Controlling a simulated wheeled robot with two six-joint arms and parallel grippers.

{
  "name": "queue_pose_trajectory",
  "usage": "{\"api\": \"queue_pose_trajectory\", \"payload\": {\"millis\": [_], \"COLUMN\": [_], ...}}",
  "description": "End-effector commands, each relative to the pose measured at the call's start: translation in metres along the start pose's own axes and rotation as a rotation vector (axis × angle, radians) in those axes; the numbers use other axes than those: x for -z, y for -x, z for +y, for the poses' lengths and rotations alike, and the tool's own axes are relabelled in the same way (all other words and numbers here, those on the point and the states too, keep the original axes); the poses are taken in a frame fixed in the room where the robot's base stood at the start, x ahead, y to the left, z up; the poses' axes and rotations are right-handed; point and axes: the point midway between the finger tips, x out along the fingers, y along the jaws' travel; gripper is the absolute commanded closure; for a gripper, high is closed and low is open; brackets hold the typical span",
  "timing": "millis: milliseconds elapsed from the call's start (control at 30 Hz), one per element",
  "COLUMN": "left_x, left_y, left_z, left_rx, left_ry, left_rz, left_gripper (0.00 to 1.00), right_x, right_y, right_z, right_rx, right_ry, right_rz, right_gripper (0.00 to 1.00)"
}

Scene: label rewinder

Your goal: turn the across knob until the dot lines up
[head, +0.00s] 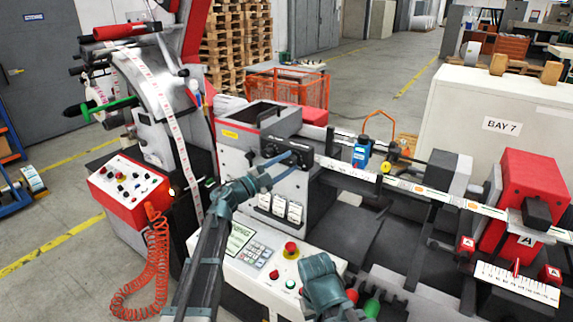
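My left gripper (281,170) reaches up over the control panel to the front of the grey box unit. Its two long fingers show a gap between them, and nothing is seen held. Their tips are close to a black fitting (276,148) on that unit; I cannot tell whether they touch it. A blue sensor head (361,153) with a small yellow knob (386,167) beside it sits over the label web, right of the gripper. No knob is readably marked as the across knob, and no dot can be made out. Of my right arm only a link shows at the bottom; its fingers are not seen.
The control panel (228,262) with a red stop button (291,249) lies below my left gripper. A red console (130,190) with a coiled cord is at left. At right are a red unit (520,195), red knobs (466,245) and a scale plate (515,285).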

Motion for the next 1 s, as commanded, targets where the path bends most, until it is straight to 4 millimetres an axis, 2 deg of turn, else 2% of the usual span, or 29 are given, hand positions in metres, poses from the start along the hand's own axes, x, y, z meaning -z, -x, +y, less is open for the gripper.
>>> {"api": "queue_pose_trajectory", "payload": {"millis": [33,100,133,467,567,1000], "left_x": [0.000,0.000,0.000,0.000,0.000,0.000], "left_y": [0.000,0.000,0.000,0.004,0.017,0.107], "left_z": [0.000,0.000,0.000,0.001,0.002,0.002], "left_rx": [0.000,0.000,0.000,-0.001,0.000,0.000], "left_ry": [0.000,0.000,0.000,0.000,0.000,0.000], "left_rz": [0.000,0.000,0.000,-0.001,-0.002,-0.003], "left_gripper": [0.42,0.29,0.28,0.28,0.28,0.28], "right_x": [0.000,0.000,0.000,0.000,0.000,0.001], "right_y": [0.000,0.000,0.000,-0.001,-0.004,-0.022], "right_z": [0.000,0.000,0.000,0.000,0.000,-0.002], "right_rx": [0.000,0.000,0.000,0.000,0.000,0.000], "right_ry": [0.000,0.000,0.000,0.000,0.000,-0.001], "right_rz": [0.000,0.000,0.000,0.000,0.000,0.000], "right_gripper": [1.00,1.00,1.00,1.00,1.00,1.00]}}
